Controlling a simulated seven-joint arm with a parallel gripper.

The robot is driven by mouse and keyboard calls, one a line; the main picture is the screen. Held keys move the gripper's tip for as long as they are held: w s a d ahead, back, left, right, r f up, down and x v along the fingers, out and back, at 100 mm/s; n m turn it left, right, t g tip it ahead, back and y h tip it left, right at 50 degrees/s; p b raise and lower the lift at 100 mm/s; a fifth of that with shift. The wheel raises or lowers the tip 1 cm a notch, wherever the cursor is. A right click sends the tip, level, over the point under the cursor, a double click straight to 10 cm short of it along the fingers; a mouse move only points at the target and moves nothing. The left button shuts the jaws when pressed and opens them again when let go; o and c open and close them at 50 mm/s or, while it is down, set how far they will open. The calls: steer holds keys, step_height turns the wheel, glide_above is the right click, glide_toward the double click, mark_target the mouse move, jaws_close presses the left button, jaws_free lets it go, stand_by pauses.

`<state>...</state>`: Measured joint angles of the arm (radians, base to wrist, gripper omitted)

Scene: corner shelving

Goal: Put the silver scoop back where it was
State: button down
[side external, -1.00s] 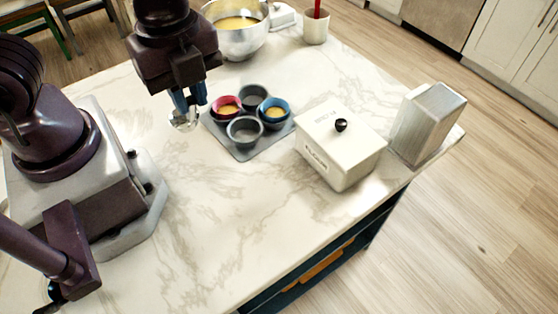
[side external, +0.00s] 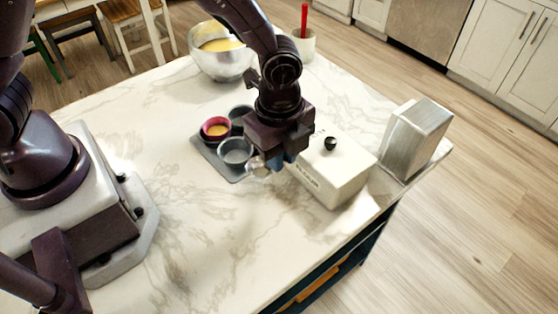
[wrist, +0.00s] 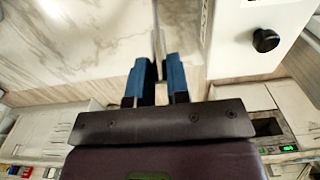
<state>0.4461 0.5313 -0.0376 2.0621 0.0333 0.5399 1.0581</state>
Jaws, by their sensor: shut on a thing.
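My gripper (side external: 276,163) is over the counter, at the left side of the white lidded flour box (side external: 345,180). It is shut on the silver scoop (side external: 258,166), whose bright end shows just left of the fingers. In the wrist view, the blue fingers of my gripper (wrist: 159,65) have the thin grey edge of the scoop (wrist: 158,35) between them. The flour box (wrist: 238,40) is to their right there, with its black knob. The scoop's full shape is hard to make out. I cannot tell its exact height above the counter.
A grey muffin tray (side external: 208,158) with cups is left of my gripper; my arm hides part of it. A pink cup (side external: 215,130) holds yellow batter. A metal bowl (side external: 222,65) and a mug with a red utensil stand behind. A silver box (side external: 415,138) stands right. The front counter is clear.

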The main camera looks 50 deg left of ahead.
steer(key=shift+s+f, duration=0.1)
steer(key=shift+f, duration=1.35)
steer(key=c, duration=1.1)
jaws_free()
steer(key=shift+r, duration=0.15)
step_height(320, 180, up, 12)
steer(key=s+a+r+n+t, duration=0.2)
steer(key=s+a+r+n, duration=0.4)
steer(key=a+n, duration=0.2)
steer(key=s+a+r+n+t, duration=0.3)
steer(key=s+a+r+n, duration=0.3)
steer(key=n, duration=0.4)
steer(key=shift+a+r, duration=0.7)
steer(key=shift+a, duration=0.55)
